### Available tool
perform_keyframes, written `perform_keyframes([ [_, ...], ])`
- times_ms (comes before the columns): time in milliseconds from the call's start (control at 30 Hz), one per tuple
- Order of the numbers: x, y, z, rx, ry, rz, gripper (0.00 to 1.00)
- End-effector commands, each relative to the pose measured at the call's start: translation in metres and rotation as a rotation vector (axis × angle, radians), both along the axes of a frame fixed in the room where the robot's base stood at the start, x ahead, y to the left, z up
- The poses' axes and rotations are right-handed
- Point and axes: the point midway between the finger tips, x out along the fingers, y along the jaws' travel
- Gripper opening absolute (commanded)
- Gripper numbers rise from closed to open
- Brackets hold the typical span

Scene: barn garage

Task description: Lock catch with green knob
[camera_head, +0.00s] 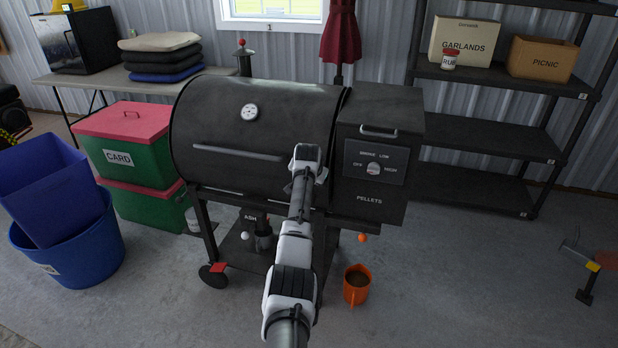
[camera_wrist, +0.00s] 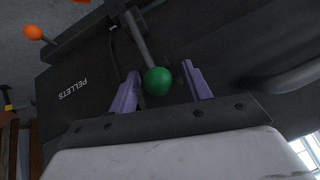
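The green knob (camera_wrist: 157,81) is a round ball on the end of a dark metal rod, the catch lever (camera_wrist: 138,38), in the wrist view. My gripper (camera_wrist: 160,69) has two purple fingers, one on each side of the knob. The fingers are apart, with a gap visible beside the knob on both sides, so they do not look closed on it. In the head view my arm reaches to the front of the black pellet grill (camera_head: 255,120). The green knob and my fingers are hidden there.
The pellet box (camera_head: 370,195) is at the grill's right. An orange knob (camera_head: 362,238) hangs below it and shows in the wrist view (camera_wrist: 33,32). An orange mug (camera_head: 356,286) stands on the floor. The grill handle (camera_head: 238,152) crosses the barrel.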

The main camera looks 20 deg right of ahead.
Motion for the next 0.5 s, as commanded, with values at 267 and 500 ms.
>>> perform_keyframes([
  [267,-0.003,0.001,0.003,-0.001,0.001,-0.001,0.49],
  [500,-0.020,0.007,0.024,-0.001,-0.002,-0.001,0.49],
])
